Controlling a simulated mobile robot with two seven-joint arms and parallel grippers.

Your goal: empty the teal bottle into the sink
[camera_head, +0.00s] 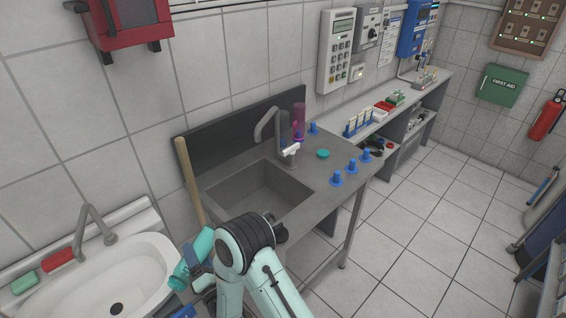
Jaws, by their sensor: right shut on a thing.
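The teal bottle (196,247) is tilted, with its lower end pointing down and left beside the right edge of the white basin. My right gripper (199,268) is shut on it, partly hidden by my own wrist and arm. A grey sink (258,188) with a tall tap (268,125) is set in the counter behind and to the right of the bottle. The white basin (95,278) with its own tap (88,225) is at the lower left. I cannot tell whether any liquid is leaving the bottle. My left gripper is not in view.
A small teal round piece (322,153) and several blue pieces (351,165) stand on the counter (318,180). A pink-purple container (299,115) is behind the tap. A wooden handle (189,182) leans between basin and counter. The tiled floor (430,230) at right is clear.

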